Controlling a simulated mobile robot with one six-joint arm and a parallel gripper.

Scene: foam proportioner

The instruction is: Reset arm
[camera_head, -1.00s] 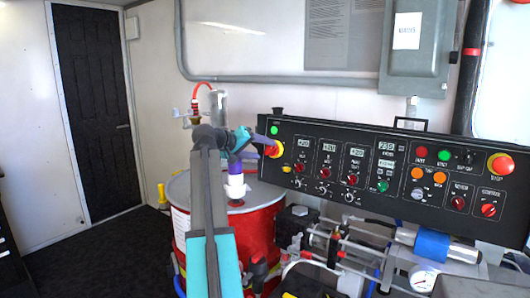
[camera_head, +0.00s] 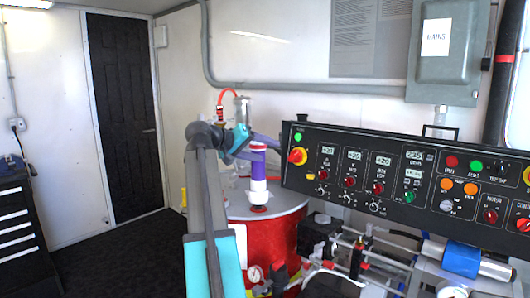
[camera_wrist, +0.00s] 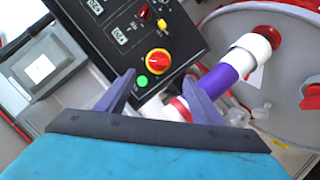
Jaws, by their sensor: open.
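My gripper (camera_wrist: 158,95) is open in the wrist view, with its two dark fingers apart and nothing seen clasped between them. Past the fingertips lies the black control panel (camera_wrist: 100,45) with a red-and-yellow knob (camera_wrist: 158,60) and a green button (camera_wrist: 142,80). A purple and white pipe (camera_wrist: 222,78) runs behind the right finger. In the head view my gripper (camera_head: 272,138) points right, near the panel's left end and its red-and-yellow knob (camera_head: 297,156). Whether it touches anything cannot be told.
A red drum (camera_head: 265,240) with a pale lid stands below my arm. Pipes and a blue cylinder (camera_head: 462,258) sit under the panel. A grey electrical box (camera_head: 448,55) hangs above it. A black drawer cabinet (camera_head: 22,235) stands left; dark floor before the door (camera_head: 122,110) is clear.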

